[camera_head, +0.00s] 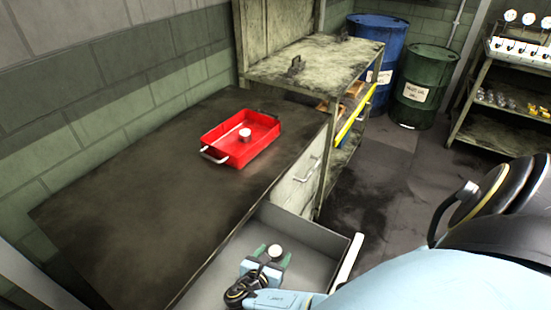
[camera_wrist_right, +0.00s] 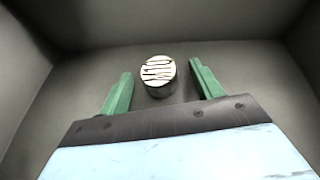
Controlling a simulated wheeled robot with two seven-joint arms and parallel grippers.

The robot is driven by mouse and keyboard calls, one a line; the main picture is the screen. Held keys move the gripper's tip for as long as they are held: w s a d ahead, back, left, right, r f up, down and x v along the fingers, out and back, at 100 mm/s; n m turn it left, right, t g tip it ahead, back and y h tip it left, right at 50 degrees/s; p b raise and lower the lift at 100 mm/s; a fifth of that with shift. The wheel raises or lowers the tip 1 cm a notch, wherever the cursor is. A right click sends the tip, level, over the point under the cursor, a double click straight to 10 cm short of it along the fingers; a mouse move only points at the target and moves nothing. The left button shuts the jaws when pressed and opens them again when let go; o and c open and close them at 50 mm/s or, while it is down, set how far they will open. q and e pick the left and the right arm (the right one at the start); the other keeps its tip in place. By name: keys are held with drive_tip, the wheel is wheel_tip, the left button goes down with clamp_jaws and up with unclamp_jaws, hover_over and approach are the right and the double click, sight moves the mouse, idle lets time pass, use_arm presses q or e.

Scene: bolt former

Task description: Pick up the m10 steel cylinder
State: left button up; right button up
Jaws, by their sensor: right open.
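A short steel cylinder (camera_head: 275,251) stands upright inside the open grey drawer (camera_head: 318,238), its bright round top facing up. In the right wrist view the same cylinder (camera_wrist_right: 158,75) stands on the drawer floor between the two green fingers. My right gripper (camera_head: 270,260) is down in the drawer, and in the wrist view its fingers (camera_wrist_right: 160,88) are spread with a gap on both sides of the cylinder. No marking that gives its size is readable. A second metal cylinder (camera_head: 245,135) stands in the red tray (camera_head: 222,141) on the dark bench. My left gripper is not seen.
The drawer walls (camera_wrist_right: 285,80) surround the gripper on several sides. The dark bench top (camera_head: 130,200) is mostly clear apart from the red tray. A metal shelf cart (camera_head: 320,62) stands behind, with blue (camera_head: 382,32) and green (camera_head: 424,80) barrels beyond it.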

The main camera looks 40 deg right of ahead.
drive_tip(key=shift+d, duration=0.15)
drive_tip(key=shift+c, duration=0.5)
drive_tip(key=c, duration=1.2)
drive_tip(key=shift+w, duration=0.1)
drive_tip(key=shift+r, duration=0.1)
